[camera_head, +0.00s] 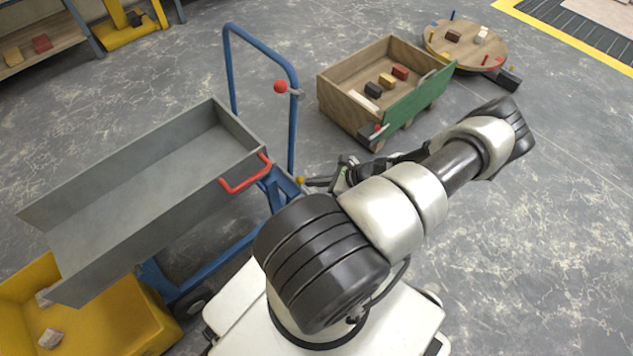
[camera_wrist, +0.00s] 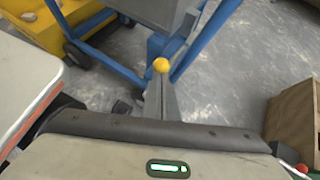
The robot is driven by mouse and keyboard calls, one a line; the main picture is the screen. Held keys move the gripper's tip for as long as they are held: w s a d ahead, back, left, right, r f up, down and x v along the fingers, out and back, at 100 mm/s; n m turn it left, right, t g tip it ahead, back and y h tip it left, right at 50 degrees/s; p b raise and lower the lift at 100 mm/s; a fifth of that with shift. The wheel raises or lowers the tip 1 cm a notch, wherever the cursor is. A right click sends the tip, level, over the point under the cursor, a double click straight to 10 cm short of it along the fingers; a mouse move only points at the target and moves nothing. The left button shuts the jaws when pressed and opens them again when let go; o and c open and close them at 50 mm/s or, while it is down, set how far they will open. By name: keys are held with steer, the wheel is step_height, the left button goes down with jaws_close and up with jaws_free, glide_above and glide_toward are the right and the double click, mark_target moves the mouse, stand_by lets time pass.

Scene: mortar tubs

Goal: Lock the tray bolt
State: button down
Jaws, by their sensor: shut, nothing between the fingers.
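A grey tilted tray (camera_head: 150,185) with a red handle (camera_head: 245,175) sits on a blue cart (camera_head: 215,255). A small yellow knob (camera_head: 299,180), perhaps the tray bolt's, shows beside the cart's blue frame under the tray's near right end. It also shows in the wrist view (camera_wrist: 161,65). My gripper (camera_head: 308,182) is shut and empty, its tips pointing at the yellow knob. In the wrist view my shut fingers (camera_wrist: 159,92) end right at the knob; I cannot tell whether they touch it. The bolt's shaft is hidden.
A red knob (camera_head: 280,87) is on the cart's upright handle. A yellow tub (camera_head: 110,320) with lumps stands below the tray's low end. A wooden box with a green front (camera_head: 415,100) and a round table (camera_head: 466,47) stand right. Floor at right is free.

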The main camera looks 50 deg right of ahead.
steer(key=shift+w+d+b, duration=0.2)
steer(key=shift+w+d, duration=0.05)
steer(key=shift+w, duration=1.15)
steer(key=shift+w+d+b, duration=0.15)
steer(key=shift+w+d, duration=0.05)
steer(key=shift+w, duration=1.2)
